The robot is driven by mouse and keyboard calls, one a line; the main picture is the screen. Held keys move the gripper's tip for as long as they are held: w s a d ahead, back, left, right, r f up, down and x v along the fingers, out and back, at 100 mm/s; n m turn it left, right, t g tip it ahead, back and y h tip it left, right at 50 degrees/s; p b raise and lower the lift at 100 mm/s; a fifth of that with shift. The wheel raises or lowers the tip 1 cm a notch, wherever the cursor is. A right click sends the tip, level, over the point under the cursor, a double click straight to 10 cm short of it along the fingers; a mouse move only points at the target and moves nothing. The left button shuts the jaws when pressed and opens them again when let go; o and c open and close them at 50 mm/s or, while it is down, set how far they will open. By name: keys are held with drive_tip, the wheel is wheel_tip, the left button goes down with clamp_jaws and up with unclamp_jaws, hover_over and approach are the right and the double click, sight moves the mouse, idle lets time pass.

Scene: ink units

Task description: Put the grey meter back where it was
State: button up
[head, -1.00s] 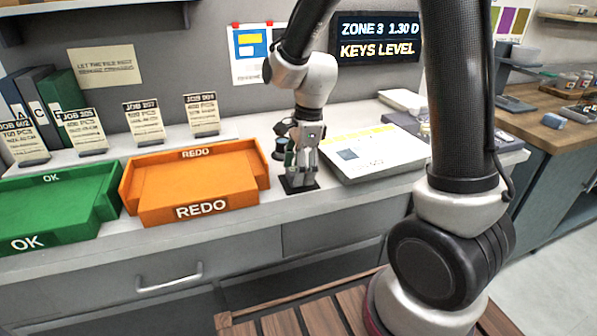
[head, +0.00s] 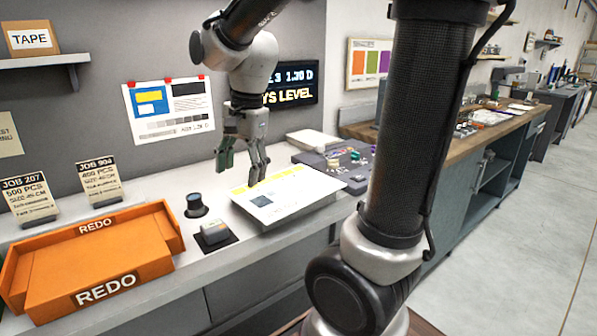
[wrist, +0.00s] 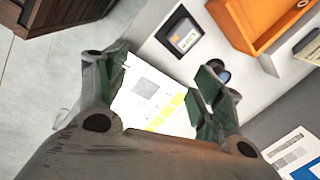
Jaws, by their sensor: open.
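The grey meter (head: 213,231) sits on a dark square pad (head: 230,242) near the bench's front edge, right of the orange REDO tray. It appears upright and lies within the pad's outline. In the wrist view the meter (wrist: 184,38) shows on the pad (wrist: 198,51) at the top. My gripper (head: 242,168) is open and empty, raised above the white printed sheet, right of the meter and apart from it. The wrist view shows its fingers (wrist: 163,78) spread with nothing between them.
A small dark cylinder with a blue top (head: 195,206) stands just behind the meter. The orange REDO tray (head: 90,262) is at left. The white sheet stack (head: 290,205) lies to the right, with a dark panel of small parts (head: 340,162) behind it.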

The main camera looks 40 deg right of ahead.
drive_tip(key=s+d+r+n+t, duration=0.1)
drive_tip(key=s+d+n, duration=0.3)
drive_tip(key=s+n, duration=0.2)
drive_tip(key=s+d+r+n+t+h, duration=0.1)
drive_tip(key=s+d+n+t, duration=0.1)
drive_tip(key=s+d+n, duration=0.2)
drive_tip(key=s+n, duration=0.2)
drive_tip(key=s, duration=0.2)
drive_tip(key=shift+d+r+n, duration=0.2)
drive_tip(key=shift+r+n, duration=0.05)
drive_tip(key=shift+n, duration=0.15)
